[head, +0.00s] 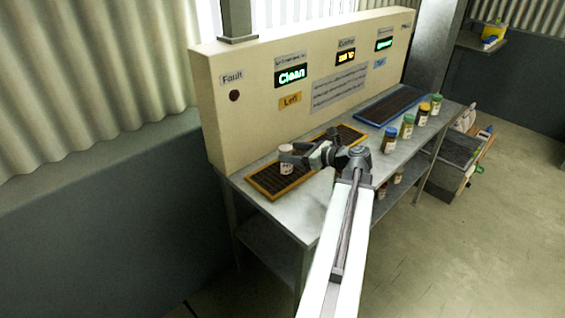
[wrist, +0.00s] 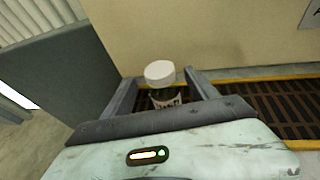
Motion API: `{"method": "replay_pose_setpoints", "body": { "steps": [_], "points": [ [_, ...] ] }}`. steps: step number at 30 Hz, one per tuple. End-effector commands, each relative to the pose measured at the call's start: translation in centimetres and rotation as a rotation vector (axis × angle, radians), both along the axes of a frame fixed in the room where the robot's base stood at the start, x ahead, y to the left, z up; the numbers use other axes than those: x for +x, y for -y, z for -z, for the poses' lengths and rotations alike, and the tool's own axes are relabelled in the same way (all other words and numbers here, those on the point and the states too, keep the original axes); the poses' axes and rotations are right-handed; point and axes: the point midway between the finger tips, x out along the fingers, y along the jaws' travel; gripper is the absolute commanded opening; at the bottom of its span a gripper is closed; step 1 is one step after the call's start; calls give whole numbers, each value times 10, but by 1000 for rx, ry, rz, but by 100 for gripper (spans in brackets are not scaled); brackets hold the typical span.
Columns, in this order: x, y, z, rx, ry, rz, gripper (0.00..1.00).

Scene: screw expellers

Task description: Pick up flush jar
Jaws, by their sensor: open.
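A jar with a white lid and a pale label stands on the orange-rimmed left tray (head: 265,184); I take it as the flush jar (head: 287,167), though its label is too small to read. In the wrist view the jar (wrist: 160,74) is upright, with its white lid above a dark body, between the two fingers of my gripper (wrist: 163,83). In the head view my gripper (head: 289,153) reaches across the tray to the jar. The fingers are open, one on each side of it, with gaps visible. The jar's lower part is hidden by my gripper in the wrist view.
A beige panel (head: 225,120) with lit signs rises behind the metal bench. A blue-rimmed tray (head: 385,108) lies to the right. Several jars with coloured lids, such as a blue-lidded one (head: 390,142), line the bench's front right. More jars sit on the lower shelf.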

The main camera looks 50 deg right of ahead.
Motion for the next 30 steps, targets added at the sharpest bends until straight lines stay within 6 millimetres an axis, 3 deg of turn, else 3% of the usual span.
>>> {"method": "replay_pose_setpoints", "body": {
  "steps": [8,15,22,30],
  "points": [
    [21,-3,6,0,0,-4,68],
    [59,-6,18,0,0,-5,68],
    [64,-7,17,0,0,-4,68],
    [64,-7,17,0,0,-4,0]
  ]
}}
